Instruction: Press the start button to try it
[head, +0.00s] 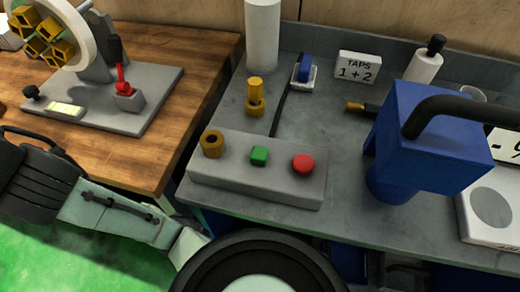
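My arm reaches across the lower left, apart from the box. Its fingertips do not show, and nothing touches the buttons.
A brass fitting (255,97) and a dark cable stand behind the box. A blue housing (425,137) with a black hose is close on its right. A wooden table (120,155) with a wheel fixture is left. Space above the buttons is clear.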

